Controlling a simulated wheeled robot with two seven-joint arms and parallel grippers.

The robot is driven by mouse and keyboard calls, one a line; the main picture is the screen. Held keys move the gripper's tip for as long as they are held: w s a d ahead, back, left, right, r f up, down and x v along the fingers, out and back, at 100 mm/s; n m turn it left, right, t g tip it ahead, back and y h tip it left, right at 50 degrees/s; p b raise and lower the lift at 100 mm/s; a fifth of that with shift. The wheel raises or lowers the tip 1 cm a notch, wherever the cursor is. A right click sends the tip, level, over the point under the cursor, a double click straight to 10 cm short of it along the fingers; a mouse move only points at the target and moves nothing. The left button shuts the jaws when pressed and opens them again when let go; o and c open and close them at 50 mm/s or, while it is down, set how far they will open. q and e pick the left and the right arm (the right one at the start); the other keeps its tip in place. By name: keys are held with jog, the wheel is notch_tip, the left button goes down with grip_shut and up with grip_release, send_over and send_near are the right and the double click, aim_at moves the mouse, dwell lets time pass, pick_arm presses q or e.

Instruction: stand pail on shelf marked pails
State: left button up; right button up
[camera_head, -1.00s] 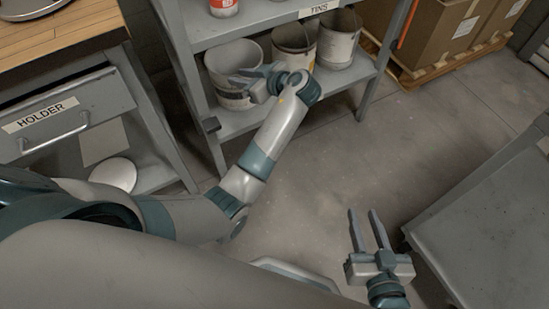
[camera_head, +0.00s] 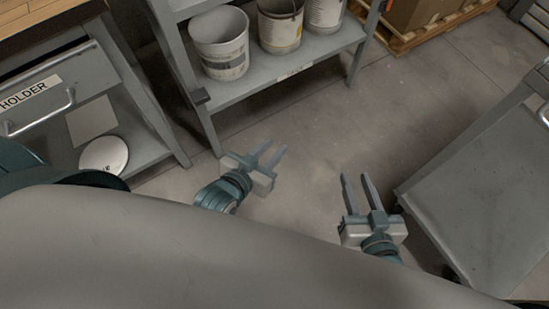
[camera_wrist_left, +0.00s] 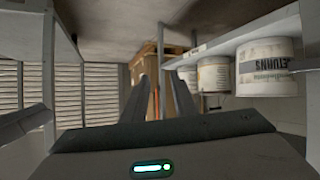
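Three pails stand upright in a row on the lower grey shelf (camera_head: 262,92). The left one is a white, empty-looking pail (camera_head: 220,45) with a dark-banded label. A middle pail (camera_head: 280,28) and a right pail (camera_head: 325,12) stand beside it. My right gripper (camera_head: 356,178) is open and empty over the floor.
The lower shelf edge has a label (camera_head: 295,72), too small to read. A holder cabinet (camera_head: 85,75) with a white round lid (camera_head: 104,155) stands at left. A grey table or cart (camera_head: 480,190) stands at right. Bare floor (camera_head: 400,110) lies between.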

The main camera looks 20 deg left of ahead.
pick_arm(q)
jog(key=s+d+r+m+t+h, duration=0.1)
jog(key=s+d+r+h, duration=0.1)
jog(key=s+r, duration=0.2)
jog(key=shift+s+r, duration=0.3)
jog(key=shift+s, duration=0.1)
jog(key=shift+d, duration=0.1)
dwell(0.9)
